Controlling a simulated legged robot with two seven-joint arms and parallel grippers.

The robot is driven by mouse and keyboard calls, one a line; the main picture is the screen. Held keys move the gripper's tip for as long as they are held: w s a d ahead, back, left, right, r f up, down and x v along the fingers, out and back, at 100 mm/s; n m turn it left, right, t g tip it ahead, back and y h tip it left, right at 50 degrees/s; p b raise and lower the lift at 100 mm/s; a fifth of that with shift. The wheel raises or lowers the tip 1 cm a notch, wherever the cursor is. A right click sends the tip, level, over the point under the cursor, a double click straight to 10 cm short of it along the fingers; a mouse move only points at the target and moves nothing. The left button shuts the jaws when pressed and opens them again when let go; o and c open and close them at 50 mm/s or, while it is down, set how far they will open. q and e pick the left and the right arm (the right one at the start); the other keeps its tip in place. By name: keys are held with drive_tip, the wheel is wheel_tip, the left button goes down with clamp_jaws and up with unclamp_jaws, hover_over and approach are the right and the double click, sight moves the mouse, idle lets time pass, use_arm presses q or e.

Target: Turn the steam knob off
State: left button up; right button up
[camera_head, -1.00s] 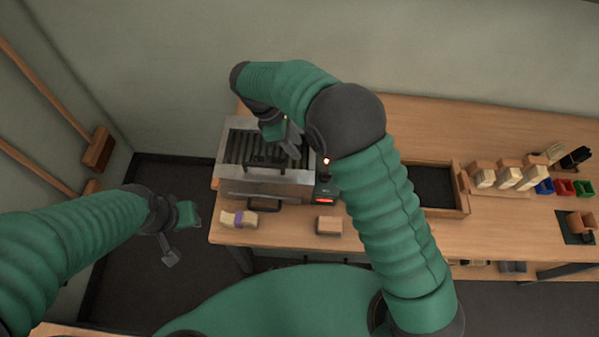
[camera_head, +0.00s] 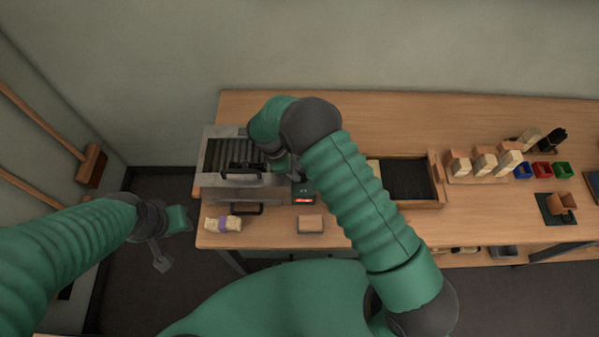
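A metal steam box (camera_head: 222,186) with a ribbed dark top and black handles stands at the left end of the bench. A small black control unit (camera_head: 304,199) with a lit red display sits at its right front corner. I cannot make out the steam knob; my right arm covers part of this area. My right gripper (camera_head: 284,166) is over the right side of the steam box, just behind the control unit, its fingers mostly hidden. My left gripper (camera_head: 163,258) hangs over the floor left of the bench, apart from everything; its opening is unclear.
On the bench (camera_head: 480,220), a bristle bundle with a purple band (camera_head: 223,223) and a wooden block (camera_head: 310,224) lie near the front edge. A dark-lined tray (camera_head: 439,190), pale brush blocks (camera_head: 485,163) and coloured bins (camera_head: 542,170) are to the right. Brooms lean at left.

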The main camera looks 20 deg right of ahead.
sight(303, 174)
drive_tip(key=d+f, duration=0.1)
drive_tip(key=s+d+f, duration=0.1)
drive_tip(key=shift+s+d+g, duration=0.2)
drive_tip(key=shift+d+g, duration=0.1)
drive_tip(key=shift+c, duration=0.4)
drive_tip(key=shift+a+h, duration=0.3)
drive_tip(key=c, duration=0.5)
drive_tip(key=shift+w+f, duration=0.15)
drive_tip(key=shift+w, duration=0.15)
clamp_jaws()
drive_tip(key=shift+w+d+f, duration=0.1)
drive_tip(key=shift+w+d, duration=0.1)
drive_tip(key=shift+w, duration=0.05)
drive_tip(key=shift+d, duration=0.2)
drive_tip(key=shift+s+d+r, duration=0.15)
drive_tip(key=shift+r, duration=0.05)
use_arm(q)
drive_tip(key=shift+w+d+f, duration=0.2)
drive_tip(key=shift+w, duration=0.25)
drive_tip(key=shift+w+d+f, duration=0.2)
drive_tip(key=shift+w, duration=0.2)
use_arm(e)
drive_tip(key=shift+w+a, duration=0.2)
drive_tip(key=shift+a, duration=0.2)
